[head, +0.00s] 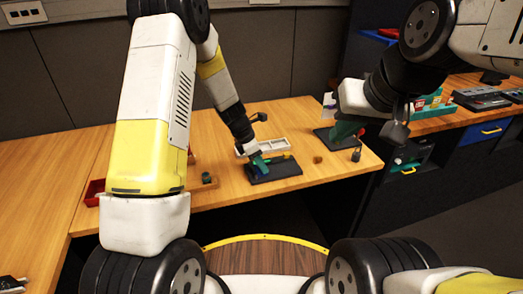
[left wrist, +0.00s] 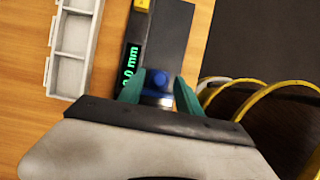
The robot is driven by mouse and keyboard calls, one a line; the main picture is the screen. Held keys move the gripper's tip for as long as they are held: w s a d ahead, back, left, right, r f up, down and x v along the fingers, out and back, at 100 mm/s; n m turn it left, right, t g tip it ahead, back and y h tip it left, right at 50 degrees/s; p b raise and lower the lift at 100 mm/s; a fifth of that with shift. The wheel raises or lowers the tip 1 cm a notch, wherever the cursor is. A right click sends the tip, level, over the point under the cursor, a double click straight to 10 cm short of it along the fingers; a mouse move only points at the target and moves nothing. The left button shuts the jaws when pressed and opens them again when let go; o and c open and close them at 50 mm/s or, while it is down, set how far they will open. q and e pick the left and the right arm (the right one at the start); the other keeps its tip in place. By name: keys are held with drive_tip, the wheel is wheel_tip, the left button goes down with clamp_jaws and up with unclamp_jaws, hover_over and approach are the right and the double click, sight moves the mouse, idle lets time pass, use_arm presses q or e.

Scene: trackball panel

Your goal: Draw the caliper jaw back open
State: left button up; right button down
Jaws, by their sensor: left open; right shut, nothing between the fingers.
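The caliper (head: 282,174) is a dark flat base on the wooden table, with a yellow block (head: 287,155) on it. In the left wrist view the dark base (left wrist: 171,28) carries a green display (left wrist: 130,66), partly hidden, showing "0 mm" at its end. A blue round-topped piece (left wrist: 158,82) on a pale mount sits near it. My left gripper (left wrist: 158,92) is open, its teal fingers on either side of the blue piece; I cannot tell whether they touch it. My right gripper (head: 343,132) is shut and empty, at the table's right, away from the caliper.
A white compartment tray (head: 262,145) lies just behind the caliper; it also shows in the left wrist view (left wrist: 72,45). A red bin (head: 94,192) stands at left. A small brown item (head: 317,160) lies right of the caliper.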

use_arm(q)
clamp_jaws()
idle(1.3)
